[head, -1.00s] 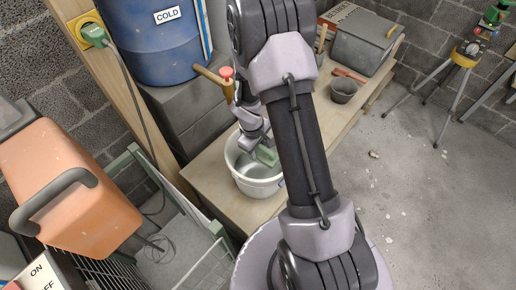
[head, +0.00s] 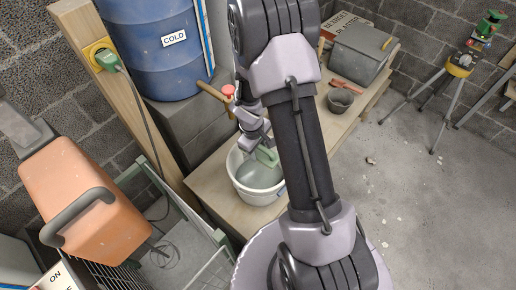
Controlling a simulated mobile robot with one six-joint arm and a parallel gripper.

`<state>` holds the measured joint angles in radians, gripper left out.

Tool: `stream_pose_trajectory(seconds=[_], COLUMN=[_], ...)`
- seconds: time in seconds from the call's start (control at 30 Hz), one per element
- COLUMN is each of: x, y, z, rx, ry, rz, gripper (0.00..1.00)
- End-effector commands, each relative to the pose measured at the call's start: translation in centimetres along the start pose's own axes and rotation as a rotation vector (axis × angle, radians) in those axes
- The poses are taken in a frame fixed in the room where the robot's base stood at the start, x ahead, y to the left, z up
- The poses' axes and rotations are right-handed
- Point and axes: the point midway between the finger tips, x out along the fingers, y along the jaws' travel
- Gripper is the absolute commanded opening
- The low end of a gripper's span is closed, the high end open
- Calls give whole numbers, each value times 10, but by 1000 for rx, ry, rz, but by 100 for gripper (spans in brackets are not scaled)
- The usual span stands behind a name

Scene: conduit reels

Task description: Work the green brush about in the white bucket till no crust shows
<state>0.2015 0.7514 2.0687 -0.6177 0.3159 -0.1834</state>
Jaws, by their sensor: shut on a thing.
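The white bucket (head: 258,194) stands on the wooden bench, partly hidden behind my arm. Its inside looks grey; I cannot make out any crust at this size. The green brush (head: 267,156) is at the bucket's upper right part, over or just inside the opening. My gripper (head: 259,147) is shut on the green brush and points down at the bucket. The brush's lower end and whether it touches the bucket wall cannot be told.
A dark small pot (head: 340,101) and a grey box (head: 362,52) are along the wooden bench (head: 212,186).

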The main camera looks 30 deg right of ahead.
Motion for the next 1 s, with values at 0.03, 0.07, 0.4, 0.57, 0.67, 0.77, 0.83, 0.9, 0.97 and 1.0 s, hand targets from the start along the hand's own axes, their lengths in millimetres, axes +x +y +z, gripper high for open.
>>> stream_pose_trajectory(seconds=[0.03, 0.07, 0.4, 0.57, 0.67, 0.77, 0.83, 0.9, 0.97, 1.0], x=[0, 0, -29, -50, -52, -50, -49, -49, -49, -49], y=[0, 0, 5, 8, 9, 8, 8, 8, 8, 8], z=[0, 0, 0, 0, 0, 0, 0, 0, 0, 0], rx=[0, 0, -1, 0, -1, -1, 0, 0, 0, 0], ry=[0, 0, 1, 1, 1, 0, 0, 0, 0, 0], rz=[0, 0, 1, 1, 0, 0, 0, 0, 0, 0], gripper=[11, 11, 11, 11, 11, 11, 11, 11, 11, 11])
